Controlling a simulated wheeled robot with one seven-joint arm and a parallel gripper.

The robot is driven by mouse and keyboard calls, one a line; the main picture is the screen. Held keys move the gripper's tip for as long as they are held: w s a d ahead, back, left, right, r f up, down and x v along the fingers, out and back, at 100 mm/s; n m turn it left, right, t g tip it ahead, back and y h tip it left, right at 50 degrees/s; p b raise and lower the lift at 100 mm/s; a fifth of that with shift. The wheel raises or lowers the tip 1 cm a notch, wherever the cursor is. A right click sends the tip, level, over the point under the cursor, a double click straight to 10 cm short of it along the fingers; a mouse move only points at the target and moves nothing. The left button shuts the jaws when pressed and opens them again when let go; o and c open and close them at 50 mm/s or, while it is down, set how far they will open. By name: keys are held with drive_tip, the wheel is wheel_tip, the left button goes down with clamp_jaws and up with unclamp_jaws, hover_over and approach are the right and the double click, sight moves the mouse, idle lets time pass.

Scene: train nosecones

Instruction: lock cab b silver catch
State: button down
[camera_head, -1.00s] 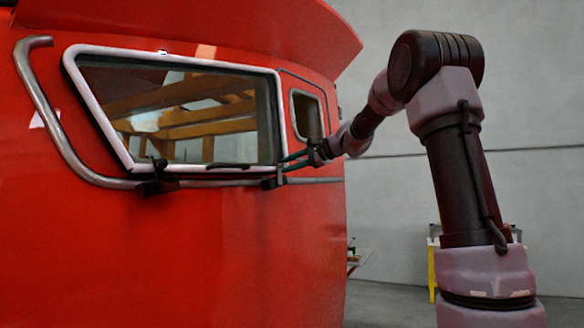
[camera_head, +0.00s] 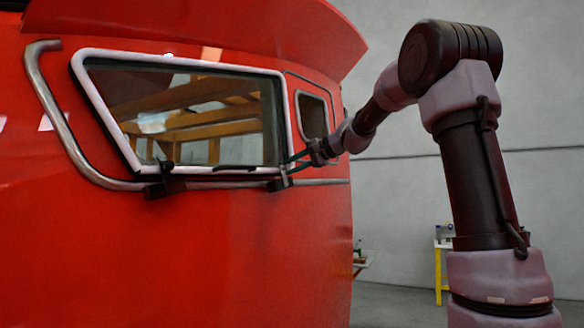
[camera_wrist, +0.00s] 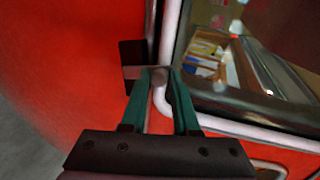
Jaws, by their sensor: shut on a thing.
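The red cab (camera_head: 230,250) fills the left of the head view, with a framed window in its side. My gripper (camera_head: 286,163) is at the window's lower right corner. In the wrist view its two green fingers (camera_wrist: 159,75) are closed on a small grey metal piece, the silver catch (camera_wrist: 134,72), beside the window frame. A black bracket (camera_wrist: 132,52) lies next to it on the red panel. In the head view the catch (camera_head: 283,176) stands by the dark bracket at the rail. The fingers hide part of the catch, so I cannot tell whether it is fully seated.
A second dark bracket (camera_head: 164,184) sits below the window's left side. A bent grey handrail (camera_head: 68,140) runs down and along under the window (camera_head: 190,120). A yellow-legged stand (camera_head: 440,268) is far back right.

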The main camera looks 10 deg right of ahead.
drive_tip(key=shift+f, duration=0.15)
drive_tip(key=c, duration=0.7)
unclamp_jaws()
drive_tip(key=v, duration=1.1)
drive_tip(key=s+f+n+g+h, duration=0.1)
drive_tip(key=s+f+h, duration=0.1)
drive_tip(key=s+f, duration=0.5)
drive_tip(key=s+d+f+n+g+h, duration=0.1)
drive_tip(key=s+f+h, duration=0.2)
drive_tip(key=s+f, duration=0.5)
drive_tip(key=s+d+f+n+g+h, duration=0.1)
drive_tip(key=s+f+h, duration=0.2)
drive_tip(key=s+f, duration=0.5)
drive_tip(key=shift+s+f+n, duration=0.1)
drive_tip(key=shift+s+n, duration=0.1)
drive_tip(key=shift+s, duration=1.15)
drive_tip(key=shift+s+f+n, duration=0.15)
drive_tip(key=shift+s+n, duration=0.05)
drive_tip(key=shift+s, duration=1.15)
